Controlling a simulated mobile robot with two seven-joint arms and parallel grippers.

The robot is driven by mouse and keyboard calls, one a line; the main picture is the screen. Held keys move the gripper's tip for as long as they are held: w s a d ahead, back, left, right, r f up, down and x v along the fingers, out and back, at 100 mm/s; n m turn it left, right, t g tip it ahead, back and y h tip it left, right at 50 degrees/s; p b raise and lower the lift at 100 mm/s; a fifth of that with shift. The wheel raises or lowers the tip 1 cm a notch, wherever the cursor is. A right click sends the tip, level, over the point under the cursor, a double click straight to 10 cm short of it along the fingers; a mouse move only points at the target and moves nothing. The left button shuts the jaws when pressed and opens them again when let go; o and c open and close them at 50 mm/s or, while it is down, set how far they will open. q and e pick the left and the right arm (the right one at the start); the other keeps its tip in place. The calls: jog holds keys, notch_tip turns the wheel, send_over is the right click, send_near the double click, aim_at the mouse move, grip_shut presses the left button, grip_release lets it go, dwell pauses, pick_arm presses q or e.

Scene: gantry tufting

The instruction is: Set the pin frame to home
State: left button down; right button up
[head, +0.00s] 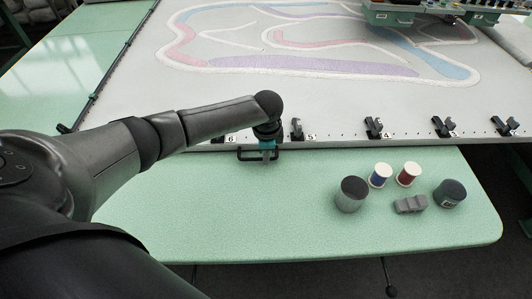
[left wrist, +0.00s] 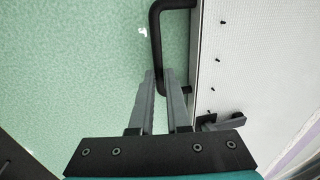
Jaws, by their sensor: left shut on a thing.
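The pin frame (head: 345,128) is a wide pale panel with a row of small dark pins along its front edge. A black U-shaped handle (head: 242,154) sticks out from that edge over the green table; it also shows in the left wrist view (left wrist: 156,42). My left gripper (head: 267,156) is at this handle, its grey fingers (left wrist: 163,78) shut on the bar near its lower bend in the left wrist view. The gripper and arm hide part of the handle and front edge. My right gripper is not in view.
Numbered black clamps (head: 374,128) line the frame's front edge. A green machine head (head: 400,16) hangs at the back right.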

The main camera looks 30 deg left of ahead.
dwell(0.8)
pick_arm(q)
jog(key=w+a+b, duration=0.1)
jog(key=w, duration=0.1)
jog(key=shift+w+a+b, duration=0.4)
jog(key=shift+w+a, duration=0.15)
jog(key=shift+w, duration=0.1)
jog(key=shift+a+r, duration=0.1)
jog(key=shift+r, duration=0.05)
jog(key=shift+w, duration=0.1)
jog(key=c, duration=0.9)
grip_release()
